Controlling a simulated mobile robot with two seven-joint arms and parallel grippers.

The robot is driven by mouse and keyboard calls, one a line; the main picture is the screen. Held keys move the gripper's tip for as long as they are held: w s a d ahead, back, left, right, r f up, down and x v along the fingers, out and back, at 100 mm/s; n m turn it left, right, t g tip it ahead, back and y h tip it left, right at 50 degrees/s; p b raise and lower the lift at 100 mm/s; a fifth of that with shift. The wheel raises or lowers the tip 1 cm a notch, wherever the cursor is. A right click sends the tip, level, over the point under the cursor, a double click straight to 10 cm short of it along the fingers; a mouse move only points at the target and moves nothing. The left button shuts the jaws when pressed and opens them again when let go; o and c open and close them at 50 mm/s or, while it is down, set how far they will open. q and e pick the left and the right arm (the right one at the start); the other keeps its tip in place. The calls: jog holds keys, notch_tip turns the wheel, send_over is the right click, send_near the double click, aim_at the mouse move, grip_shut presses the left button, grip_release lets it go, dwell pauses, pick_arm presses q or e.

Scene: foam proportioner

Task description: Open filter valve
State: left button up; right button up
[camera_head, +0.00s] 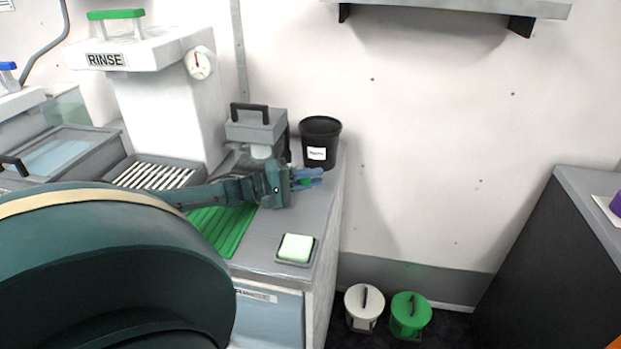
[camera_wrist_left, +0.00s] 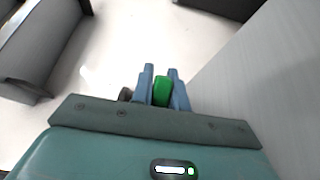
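My left gripper (camera_head: 306,178) reaches across the counter from the left, near the grey handled unit and the black bucket. A small green knob (camera_wrist_left: 162,91), which looks like the filter valve's handle, sits between its blue fingers (camera_wrist_left: 162,88) in the left wrist view. The knob fills the gap, and the fingers appear shut on it. A bit of green also shows at the fingertips in the head view. A dark round part (camera_wrist_left: 125,94) is partly hidden behind the left finger. The rest of the valve is hidden, so its setting cannot be told. My right gripper is not in view.
The grey unit (camera_head: 256,126) and black bucket (camera_head: 320,142) stand behind the gripper. A green ribbed mat (camera_head: 222,232) and a pale green block (camera_head: 296,247) lie in front. White (camera_head: 364,305) and green (camera_head: 411,312) bins stand on the floor right of the counter.

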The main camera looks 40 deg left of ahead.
pick_arm(q)
jog(key=o, duration=0.4)
jog(key=shift+p+v, duration=0.7)
jog(key=shift+v, duration=3.05)
jog(key=shift+c, duration=0.3)
